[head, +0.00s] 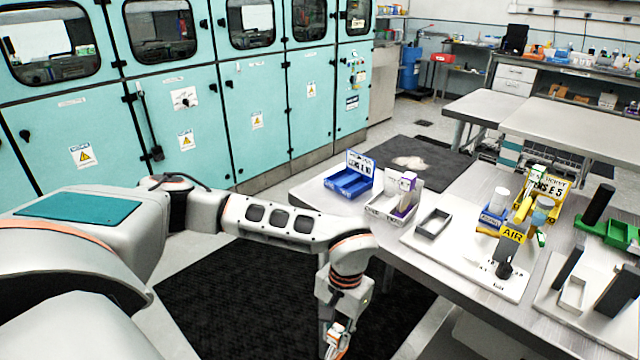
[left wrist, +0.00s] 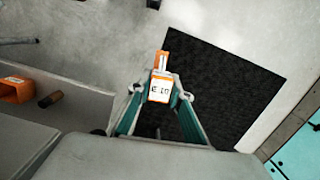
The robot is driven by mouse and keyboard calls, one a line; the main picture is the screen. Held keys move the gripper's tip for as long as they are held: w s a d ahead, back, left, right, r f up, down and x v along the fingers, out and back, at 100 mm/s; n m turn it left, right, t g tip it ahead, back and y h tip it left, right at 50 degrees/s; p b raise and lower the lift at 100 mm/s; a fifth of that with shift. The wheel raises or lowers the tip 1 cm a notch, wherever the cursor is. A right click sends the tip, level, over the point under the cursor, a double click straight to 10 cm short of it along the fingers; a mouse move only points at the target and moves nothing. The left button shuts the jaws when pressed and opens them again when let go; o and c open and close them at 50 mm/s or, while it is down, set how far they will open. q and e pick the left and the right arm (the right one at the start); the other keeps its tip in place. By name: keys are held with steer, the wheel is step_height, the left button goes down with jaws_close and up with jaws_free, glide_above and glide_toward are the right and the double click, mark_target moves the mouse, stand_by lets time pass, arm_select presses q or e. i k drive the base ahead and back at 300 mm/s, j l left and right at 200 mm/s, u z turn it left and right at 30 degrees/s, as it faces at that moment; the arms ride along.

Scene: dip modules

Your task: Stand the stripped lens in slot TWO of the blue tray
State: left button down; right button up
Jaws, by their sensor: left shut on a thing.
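The blue tray (head: 349,183) stands near the far left corner of the workbench, with a white sign at its back. Its bays look empty, and I cannot read which slot is TWO. My left gripper (head: 334,343) hangs low in front of the bench, over the dark floor mat. In the left wrist view (left wrist: 160,98) it is shut on a small orange-and-white labelled piece (left wrist: 160,91). I cannot tell from its look whether this is the stripped lens. The piece is apart from the tray. My right gripper is out of view.
A white tray (head: 380,209) with upright purple-and-white pieces stands right of the blue tray. A white board (head: 420,243) carries a grey frame (head: 433,223) and an AIR sign (head: 512,235). A yellow bin (head: 553,190) and green holder (head: 610,232) stand further right. The bench edge lies between gripper and tray.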

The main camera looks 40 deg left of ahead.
mark_target(349, 173)
steer(key=i+j+u, duration=0.15)
steer(key=j, duration=0.25)
steer(key=i+j+u, duration=0.15)
steer(key=i+j, duration=0.25)
steer(key=j, duration=0.15)
steer(key=i+j, duration=0.25)
steer(key=j, duration=0.2)
steer(key=u, duration=0.05)
